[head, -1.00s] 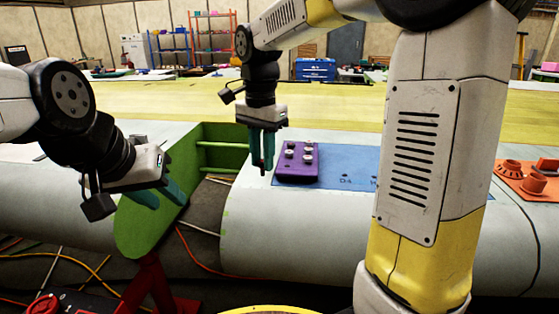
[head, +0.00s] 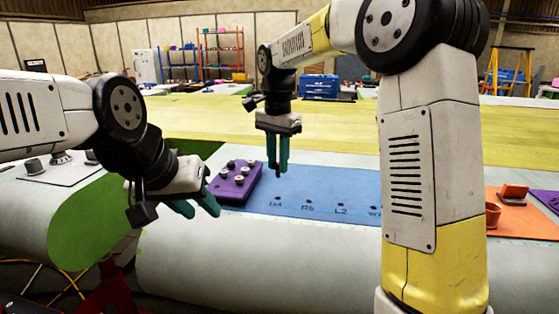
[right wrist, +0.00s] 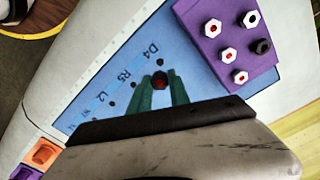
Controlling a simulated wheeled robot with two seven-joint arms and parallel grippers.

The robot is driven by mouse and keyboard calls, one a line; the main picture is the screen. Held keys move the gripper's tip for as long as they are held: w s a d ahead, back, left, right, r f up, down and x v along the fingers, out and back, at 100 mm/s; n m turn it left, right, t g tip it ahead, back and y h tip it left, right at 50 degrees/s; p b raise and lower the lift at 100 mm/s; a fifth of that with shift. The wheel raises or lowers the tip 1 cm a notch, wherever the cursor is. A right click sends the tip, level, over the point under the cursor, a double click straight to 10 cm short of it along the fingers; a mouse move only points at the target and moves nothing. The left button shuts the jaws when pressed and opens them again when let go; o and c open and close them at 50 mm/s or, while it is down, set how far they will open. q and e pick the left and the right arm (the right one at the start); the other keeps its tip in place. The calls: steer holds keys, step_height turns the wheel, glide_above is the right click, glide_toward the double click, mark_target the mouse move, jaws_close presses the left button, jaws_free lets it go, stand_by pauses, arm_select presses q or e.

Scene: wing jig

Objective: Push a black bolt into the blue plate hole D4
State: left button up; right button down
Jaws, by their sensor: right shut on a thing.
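The blue plate (head: 320,212) lies on the wing surface, with a row of small holes labelled D4, R5, L2 and more. The hole D4 (head: 278,199) is at the left end of the row; it also shows in the right wrist view (right wrist: 158,62). My right gripper (head: 279,166) points down above the plate near D4, shut on a black bolt (right wrist: 160,81) with a red centre. The bolt appears apart from the plate, just beside D4 in the right wrist view. My left gripper (head: 195,209) is open and empty, left of the plate.
An orange tray (head: 515,215) lies at the right. A green rib (head: 95,215) stands at the left.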

steer(key=shift+f, duration=2.95)
steer(key=shift+f, duration=0.15)
steer(key=shift+f, duration=1.05)
steer(key=c, duration=1.1)
jaws_free()
steer(key=shift+c, duration=0.2)
steer(key=shift+r, duration=3.9)
steer(key=shift+r, duration=0.15)
